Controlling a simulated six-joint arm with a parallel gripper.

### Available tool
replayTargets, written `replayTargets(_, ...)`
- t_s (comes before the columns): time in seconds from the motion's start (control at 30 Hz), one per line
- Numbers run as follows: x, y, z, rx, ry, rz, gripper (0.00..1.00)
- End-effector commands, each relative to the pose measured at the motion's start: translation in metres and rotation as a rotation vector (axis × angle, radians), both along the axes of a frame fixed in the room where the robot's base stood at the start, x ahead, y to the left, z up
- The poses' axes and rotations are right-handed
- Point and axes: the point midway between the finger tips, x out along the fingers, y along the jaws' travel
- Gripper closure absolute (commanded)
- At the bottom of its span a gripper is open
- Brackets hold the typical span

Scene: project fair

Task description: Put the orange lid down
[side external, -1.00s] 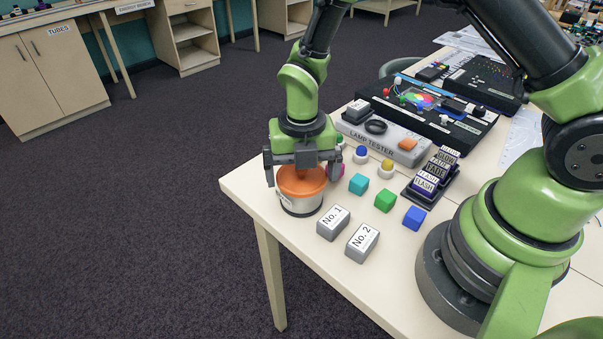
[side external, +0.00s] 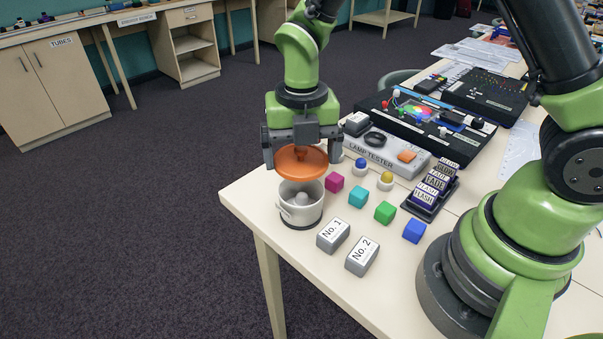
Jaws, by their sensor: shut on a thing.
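My gripper (side external: 300,152) is shut on the orange lid (side external: 300,166), at its knob. The lid hangs tilted a little, just above a white round pot (side external: 301,210) near the table's left corner. The pot is open, and a pale rounded thing (side external: 301,197) shows inside it. The far part of the pot's rim is partly hidden behind the lid.
Blocks No. 1 (side external: 333,234) and No. 2 (side external: 362,256) lie in front. The lamp tester (side external: 375,152) is behind. Bare table (side external: 246,193) shows left of the pot.

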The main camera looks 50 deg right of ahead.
Motion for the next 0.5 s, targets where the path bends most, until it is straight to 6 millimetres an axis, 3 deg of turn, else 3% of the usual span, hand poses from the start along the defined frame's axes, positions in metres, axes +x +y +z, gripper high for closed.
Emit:
replayTargets(0.1,0.001,0.000,0.021,0.001,-0.005,0.001,0.29)
replayTargets(0.23,0.012,0.001,0.028,0.000,-0.001,0.007,0.29)
replayTargets(0.5,0.067,0.002,0.002,0.000,0.003,0.043,0.29)
